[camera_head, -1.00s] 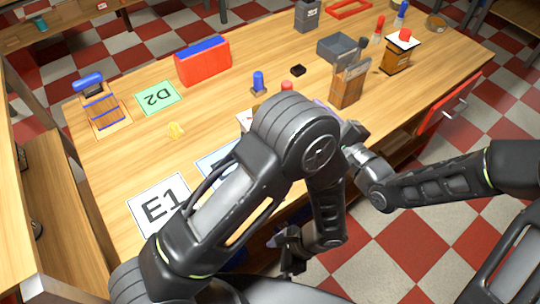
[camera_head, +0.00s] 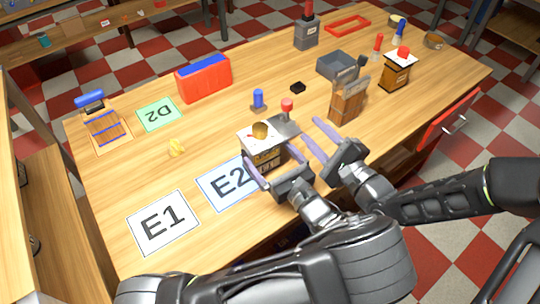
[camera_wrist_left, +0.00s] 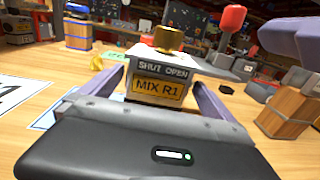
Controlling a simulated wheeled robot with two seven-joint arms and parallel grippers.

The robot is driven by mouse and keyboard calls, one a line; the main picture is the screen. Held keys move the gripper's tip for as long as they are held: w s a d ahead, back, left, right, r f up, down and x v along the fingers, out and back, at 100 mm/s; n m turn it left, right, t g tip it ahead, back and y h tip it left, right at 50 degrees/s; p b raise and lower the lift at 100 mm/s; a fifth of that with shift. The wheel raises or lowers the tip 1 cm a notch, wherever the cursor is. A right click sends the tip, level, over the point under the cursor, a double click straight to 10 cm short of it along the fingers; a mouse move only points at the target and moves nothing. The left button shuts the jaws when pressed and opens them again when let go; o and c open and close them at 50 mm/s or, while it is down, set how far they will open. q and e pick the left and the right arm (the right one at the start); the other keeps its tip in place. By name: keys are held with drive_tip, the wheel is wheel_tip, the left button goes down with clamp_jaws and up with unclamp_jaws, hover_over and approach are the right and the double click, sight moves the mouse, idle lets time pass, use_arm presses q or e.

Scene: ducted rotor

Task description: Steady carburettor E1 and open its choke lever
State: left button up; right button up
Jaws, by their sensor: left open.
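A dark box with a white top and a brass cap (camera_head: 262,131) stands beside the E2 card. In the left wrist view its front (camera_wrist_left: 160,88) reads SHUT OPEN and MIX R1; I cannot tell whether it is carburettor E1. A red-knobbed post (camera_head: 287,105) stands just behind it. My left gripper (camera_head: 271,158) is open, with its purple fingers on either side of the box; contact is unclear. My right gripper (camera_head: 320,134) is just right of it, and its finger gap is unclear. The E1 card (camera_head: 164,223) lies bare at the front left.
A wooden block holder (camera_head: 347,105) stands close behind my right gripper. The table between the E1 and D2 (camera_head: 159,114) cards is mostly clear.

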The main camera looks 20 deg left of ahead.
sight(255, 138)
use_arm(q)
drive_tip(key=shift+a, duration=0.1)
drive_tip(key=shift+x, duration=3.85)
drive_tip(key=shift+c, duration=0.3)
drive_tip(key=c, duration=1.5)
drive_tip(key=shift+o, duration=0.2)
